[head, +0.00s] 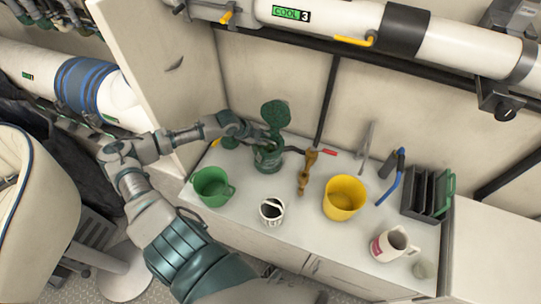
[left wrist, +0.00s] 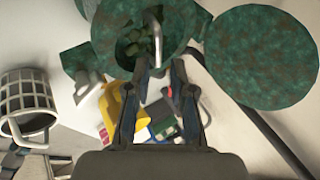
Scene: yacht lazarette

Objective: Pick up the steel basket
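A small pale container with a dark inside and a light bar across its top (head: 271,212) stands on the white counter in the head view. In the left wrist view a grey grid-walled basket (left wrist: 27,98) shows at the left edge; it looks like the steel basket, though I cannot be sure it is the same container. My left gripper (head: 256,136) is beside a green mottled pot (head: 268,160), behind the pale container and apart from it. In the left wrist view its fingers (left wrist: 160,68) are spread, with nothing clearly held between them. My right gripper is out of view.
A green mug (head: 212,187) stands left of the pale container. Green mottled discs (left wrist: 262,58) crowd the left gripper.

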